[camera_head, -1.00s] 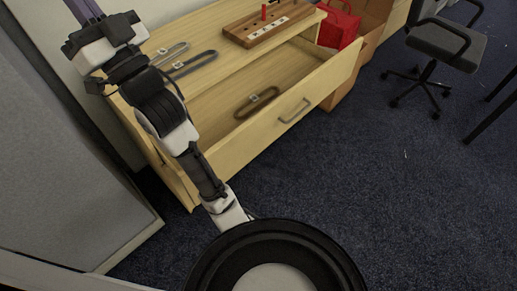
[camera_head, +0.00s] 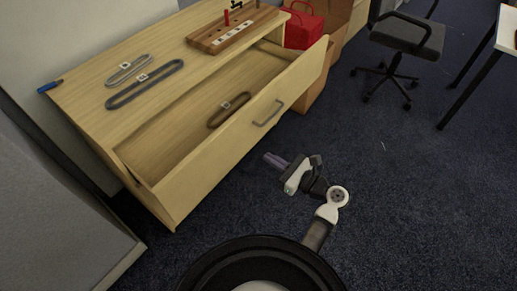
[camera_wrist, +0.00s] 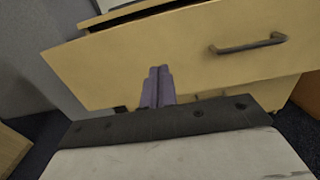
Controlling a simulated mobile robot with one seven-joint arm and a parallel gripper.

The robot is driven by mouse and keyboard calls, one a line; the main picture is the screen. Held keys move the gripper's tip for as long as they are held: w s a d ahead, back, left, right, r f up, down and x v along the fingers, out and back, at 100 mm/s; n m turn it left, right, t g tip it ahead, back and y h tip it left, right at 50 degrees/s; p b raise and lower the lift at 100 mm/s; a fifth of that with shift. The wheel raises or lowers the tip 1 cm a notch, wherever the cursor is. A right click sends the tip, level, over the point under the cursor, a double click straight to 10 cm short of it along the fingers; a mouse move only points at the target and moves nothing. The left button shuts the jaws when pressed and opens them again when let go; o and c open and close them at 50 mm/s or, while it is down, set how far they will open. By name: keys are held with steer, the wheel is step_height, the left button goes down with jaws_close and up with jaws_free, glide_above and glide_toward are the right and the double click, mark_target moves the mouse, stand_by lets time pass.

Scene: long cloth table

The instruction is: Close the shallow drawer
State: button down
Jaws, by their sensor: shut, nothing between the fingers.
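The shallow drawer (camera_head: 217,140) is pulled open from the wooden cabinet, with its front panel facing me. A grey bar handle (camera_head: 268,113) is on the front panel; the handle also shows in the wrist view (camera_wrist: 248,46). A brown looped strap (camera_head: 229,109) lies inside the drawer. My gripper (camera_head: 269,157) is shut and empty, in front of the drawer front and below the handle. In the wrist view its purple fingers (camera_wrist: 158,82) point at the drawer front (camera_wrist: 130,62), left of the handle. I cannot tell whether they touch it.
The cabinet top (camera_head: 85,92) holds two looped straps, a blue item (camera_head: 50,86) and a wooden block with pegs (camera_head: 232,29). A red bag (camera_head: 304,26) stands beyond it. A grey partition (camera_head: 60,205) is at left. An office chair (camera_head: 405,45) is at right. The carpet between is clear.

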mark_target(231, 134)
steer(key=p+x, duration=0.1)
steer(key=x, duration=1.2)
steer(key=shift+p, duration=0.4)
steer(key=shift+w+a+r, duration=0.1)
steer(key=shift+w+a, duration=0.15)
steer(key=shift+a, duration=0.1)
steer(key=b+x, duration=0.1)
steer(key=x, duration=1.9)
steer(key=shift+w+a+r, duration=0.2)
steer(key=shift+w+a, duration=0.05)
